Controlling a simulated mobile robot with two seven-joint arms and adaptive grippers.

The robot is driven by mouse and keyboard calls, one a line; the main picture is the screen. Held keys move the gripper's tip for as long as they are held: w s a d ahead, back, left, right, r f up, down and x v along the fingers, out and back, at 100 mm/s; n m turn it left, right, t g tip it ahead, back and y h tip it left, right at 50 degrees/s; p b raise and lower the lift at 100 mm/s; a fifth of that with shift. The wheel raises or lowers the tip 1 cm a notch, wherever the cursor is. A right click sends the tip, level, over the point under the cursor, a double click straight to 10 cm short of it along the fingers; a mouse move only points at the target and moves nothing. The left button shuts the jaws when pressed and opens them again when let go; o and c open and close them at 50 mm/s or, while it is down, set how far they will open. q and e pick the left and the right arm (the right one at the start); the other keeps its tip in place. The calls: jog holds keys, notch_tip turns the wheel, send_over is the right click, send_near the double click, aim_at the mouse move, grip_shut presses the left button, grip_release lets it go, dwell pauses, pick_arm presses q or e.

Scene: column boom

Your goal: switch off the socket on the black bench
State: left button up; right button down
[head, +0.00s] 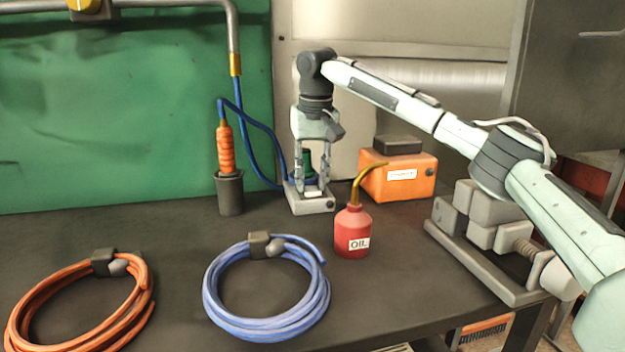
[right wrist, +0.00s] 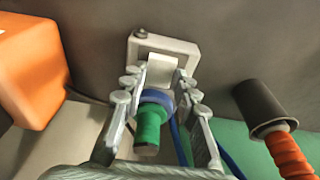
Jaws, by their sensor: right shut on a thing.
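The socket is a light grey box (head: 318,206) on the black bench (head: 180,265), below my right gripper. It also shows in the right wrist view (right wrist: 185,48). A pale switch piece (right wrist: 162,70) on it lies between the fingertips. My right gripper (head: 312,190) points down, shut on this piece; the exact contact is hard to see. A green plug (right wrist: 148,122) with a blue collar stands at the socket beside the fingers, partly hidden by them in the head view. My left gripper is not in view.
A red oil can (head: 352,236) stands right of the socket, with an orange box (head: 400,182) behind it. An orange-handled tool in a dark holder (head: 230,195) stands left. Blue (head: 222,310) and orange (head: 30,315) coils lie in front. A grey vise (head: 485,215) is at right.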

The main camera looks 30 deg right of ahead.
aim_at(314, 191)
jog(key=shift+w+d+r, duration=0.1)
jog(key=c, duration=1.2)
grip_release()
jog(key=shift+o, duration=0.2)
notch_tip(314, 191, up, 12)
jog(key=s, duration=0.1)
jog(key=shift+s+a, duration=0.2)
jog(key=shift+s, duration=0.1)
